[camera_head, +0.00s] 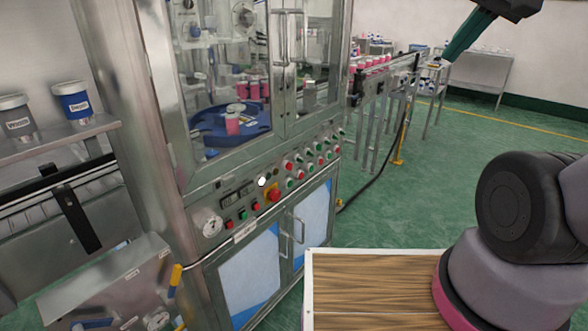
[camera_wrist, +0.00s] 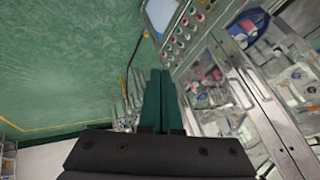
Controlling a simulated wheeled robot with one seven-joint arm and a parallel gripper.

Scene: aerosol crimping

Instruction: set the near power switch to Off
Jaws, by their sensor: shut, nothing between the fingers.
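The steel machine's sloped control panel (camera_head: 262,193) carries buttons, small switches, a gauge (camera_head: 207,223) and a red emergency stop on yellow (camera_head: 273,194). Its labels are too small to read, so I cannot tell which control is the near power switch or its setting. My gripper (camera_head: 446,58) is at the upper right of the head view, well apart from the panel. Its green fingers are together and empty, and show in the wrist view (camera_wrist: 159,72). There the panel (camera_wrist: 185,28) is beyond the fingertips, up and to the right.
Cabinet doors (camera_head: 299,230) with handles are below the panel, and glass doors (camera_head: 285,60) above it. A conveyor (camera_head: 385,72) with pink cans runs behind. A wood-topped surface (camera_head: 370,290) is in front. A steel box with a yellow handle (camera_head: 175,278) stands lower left. Green floor is open at right.

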